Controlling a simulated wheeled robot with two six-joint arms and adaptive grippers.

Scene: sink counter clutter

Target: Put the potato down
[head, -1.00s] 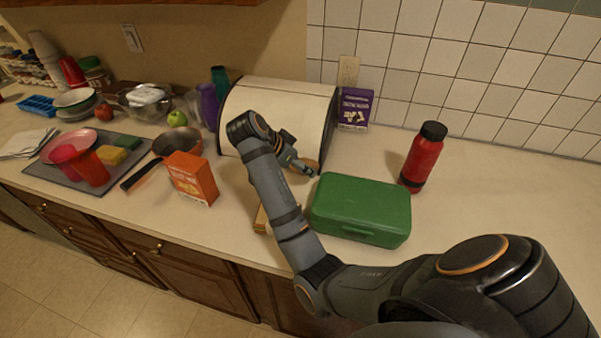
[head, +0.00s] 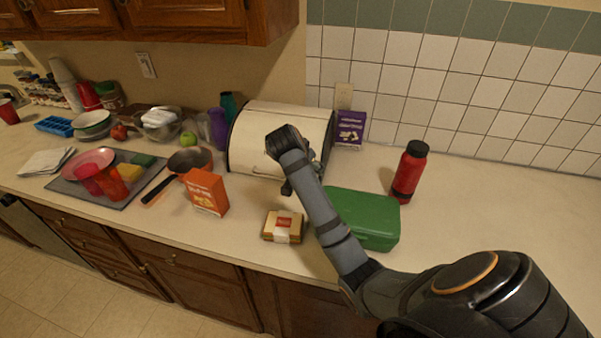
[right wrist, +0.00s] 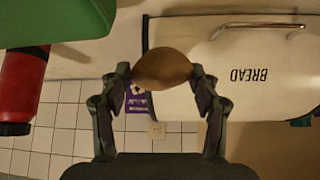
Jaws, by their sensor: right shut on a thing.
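The brown potato (right wrist: 162,68) is between the two fingers of my right gripper (right wrist: 160,90) in the right wrist view, and both fingertips touch its sides. In the head view my right arm reaches in front of the bread bin, and its gripper is mostly hidden behind my forearm. The potato cannot be made out in the head view, so its height above the counter (head: 480,215) is unclear. My left gripper is in neither view.
The white bread bin (head: 262,130) stands behind my arm. A green box (head: 372,220) and red bottle (head: 408,172) are to the right. The far right counter is clear.

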